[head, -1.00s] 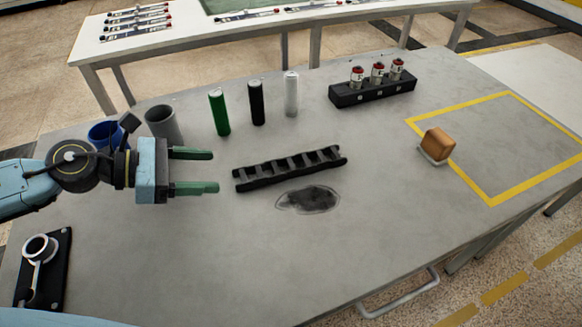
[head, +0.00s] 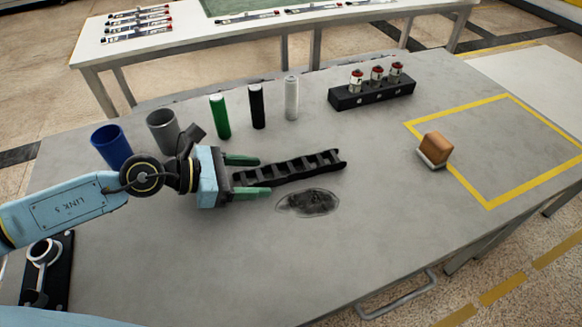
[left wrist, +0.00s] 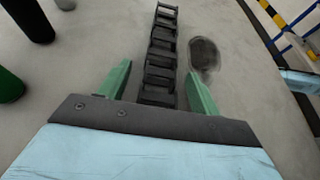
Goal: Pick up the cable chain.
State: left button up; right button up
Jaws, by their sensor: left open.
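The cable chain (head: 300,166) is a black ladder-like strip lying on the grey table in the head view. In the left wrist view the cable chain (left wrist: 161,55) runs away from between my fingers. My left gripper (head: 262,176) is open, with green fingers at the chain's left end, one finger on each side of it. The fingers also show in the left wrist view (left wrist: 160,88), apart from the chain's sides. I cannot tell the gripper's height above the table. My right gripper is not in view.
A dark stain (head: 308,203) lies just in front of the chain. Green (head: 219,117), black (head: 257,107) and white (head: 291,98) cylinders stand behind it. Blue (head: 111,146) and grey (head: 163,130) cups stand back left. A brown block (head: 435,148) sits at the yellow outline's edge.

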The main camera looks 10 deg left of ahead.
pick_arm(q)
jog(key=shift+w+d+f, duration=0.15)
jog(key=shift+w+d, duration=0.05)
jog(key=shift+d, duration=0.1)
jog(key=c, duration=1.1)
jog(key=shift+c, duration=0.2)
